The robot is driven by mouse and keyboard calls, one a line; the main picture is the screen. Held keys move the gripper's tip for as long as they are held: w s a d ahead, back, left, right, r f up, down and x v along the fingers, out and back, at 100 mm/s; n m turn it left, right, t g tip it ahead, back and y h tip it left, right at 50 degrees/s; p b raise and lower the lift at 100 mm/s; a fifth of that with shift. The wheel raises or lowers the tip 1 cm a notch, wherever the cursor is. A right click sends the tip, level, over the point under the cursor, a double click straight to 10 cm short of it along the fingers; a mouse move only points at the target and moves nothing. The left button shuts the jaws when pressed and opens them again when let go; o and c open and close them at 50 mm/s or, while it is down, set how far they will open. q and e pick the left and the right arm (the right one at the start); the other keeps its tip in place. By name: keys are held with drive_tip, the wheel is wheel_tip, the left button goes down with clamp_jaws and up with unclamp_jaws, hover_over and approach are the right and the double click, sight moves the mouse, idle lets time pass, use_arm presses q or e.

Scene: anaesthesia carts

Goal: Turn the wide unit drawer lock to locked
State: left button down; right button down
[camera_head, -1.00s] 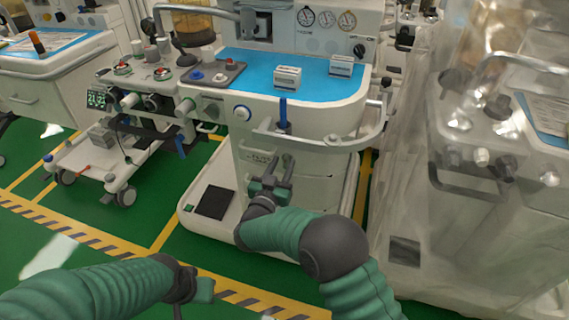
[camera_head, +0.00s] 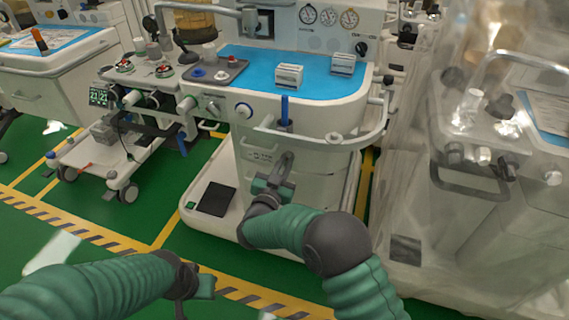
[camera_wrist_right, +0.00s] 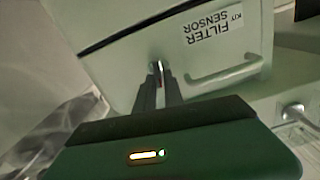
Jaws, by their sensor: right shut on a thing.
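The wide unit (camera_head: 320,110) with the blue top stands in the middle of the head view. Its pale drawer front (camera_wrist_right: 125,30), labelled FILTER SENSOR KIT, fills the upper right wrist view, upside down. My right gripper (camera_wrist_right: 157,72) is at this front, its two dark fingers closed on a small drawer lock part (camera_wrist_right: 155,66) that shows only as a bright tip between them. The lock's position cannot be read. In the head view my right gripper (camera_head: 284,162) hides the lock. My left gripper (camera_head: 204,286) is low at the front, away from the unit; its fingers are unclear.
A pale drawer handle (camera_wrist_right: 228,72) is beside the fingers in the wrist view. A curved rail (camera_head: 335,138) runs above my right gripper. A plastic-covered cart (camera_head: 480,215) stands at the right, and another cart (camera_head: 100,150) at the left.

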drive_tip(key=shift+s+d+f+m+b, duration=0.2)
drive_tip(key=shift+m+b, duration=0.45)
drive_tip(key=shift+m, duration=2.05)
drive_tip(key=shift+w+d+f+m+b, duration=0.2)
drive_tip(key=shift+m+b, duration=0.5)
drive_tip(key=shift+m, duration=2)
drive_tip(key=shift+s+d+f+m+b, duration=0.25)
drive_tip(key=shift+m+b, duration=0.4)
drive_tip(key=shift+m, duration=2.05)
drive_tip(key=shift+a, duration=0.2)
drive_tip(key=c, duration=1.4)
unclamp_jaws()
drive_tip(key=shift+w, duration=0.1)
drive_tip(key=shift+c, duration=0.2)
